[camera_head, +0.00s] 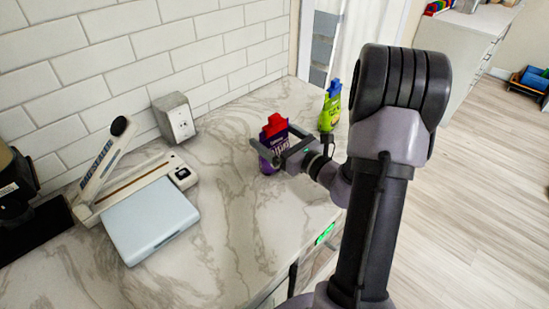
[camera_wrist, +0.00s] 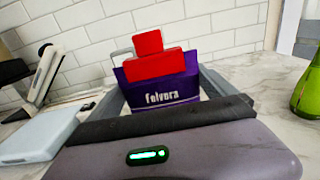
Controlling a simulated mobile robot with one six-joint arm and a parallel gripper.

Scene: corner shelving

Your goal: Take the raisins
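A purple package with a red top (camera_head: 273,132) stands upright on the marble counter. In the wrist view the purple package (camera_wrist: 160,92) shows the lettering "felvora"; no word for raisins is readable. My gripper (camera_head: 272,146) is low over the counter, with its fingers spread wide on either side of the package. In the wrist view the package sits between the fingers, and the gripper body hides its lower part. I cannot tell whether either finger touches it.
A green package with a blue top (camera_head: 331,106) stands behind my gripper, to the right. A white device with a raised arm (camera_head: 150,222) and a grey outlet box (camera_head: 175,118) are on the left. Tiled wall (camera_head: 150,45) backs the counter; its front middle is clear.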

